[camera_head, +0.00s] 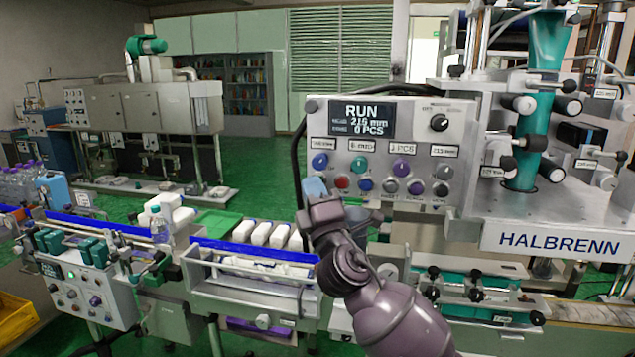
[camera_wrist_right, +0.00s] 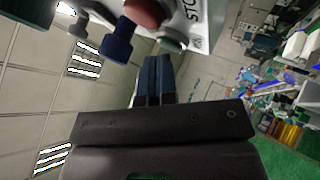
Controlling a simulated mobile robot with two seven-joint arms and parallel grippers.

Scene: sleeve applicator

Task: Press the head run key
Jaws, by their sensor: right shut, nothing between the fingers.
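The head's control panel (camera_head: 385,150) stands upright, with a display reading RUN, 216 mm and 0 PCS. A row of coloured knobs sits above a row of small keys, including a red key (camera_head: 342,182). The key labels are too small to read. My right gripper (camera_head: 314,187) is shut and empty in front of the panel's lower left corner, hiding the left end of the key row. In the right wrist view its blue fingertips (camera_wrist_right: 158,65) are close to a grey-green key (camera_wrist_right: 168,41), beside the red key and a blue knob (camera_wrist_right: 117,43). Contact cannot be told.
A conveyor with a guard rail (camera_head: 250,272) and white bottles runs below and left of the panel. The HALBRENN machine housing (camera_head: 555,238) stands right of it. A smaller control box (camera_head: 85,295) is at the lower left.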

